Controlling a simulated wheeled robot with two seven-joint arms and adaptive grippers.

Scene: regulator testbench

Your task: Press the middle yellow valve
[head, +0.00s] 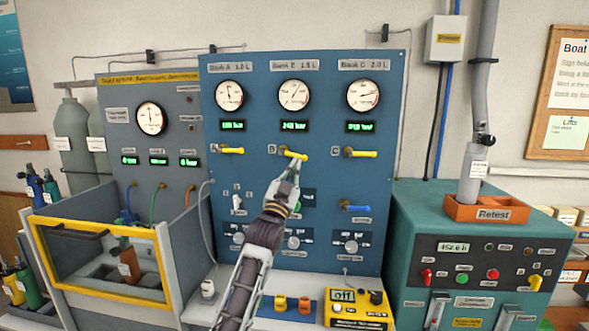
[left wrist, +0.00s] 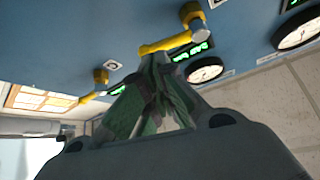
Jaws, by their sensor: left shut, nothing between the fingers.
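The middle yellow valve (head: 294,154) is a short lever on the blue panel, under the centre gauge and green display; it tilts slightly down to the right. My left gripper (head: 293,166) is shut and empty, its tips just below the lever. In the left wrist view the yellow lever (left wrist: 165,45) lies right at the tips of the shut fingers (left wrist: 152,60); I cannot tell whether they touch. Similar yellow valves sit left (head: 230,150) and right (head: 361,153) of it, both roughly level. My right gripper is out of view.
Below are a blue-handled valve (head: 355,208) and several knobs, partly hidden by my arm. A yellow box (head: 357,309) and small coloured parts sit on the bench. A teal console (head: 480,240) stands right, a yellow-framed tank (head: 100,265) left.

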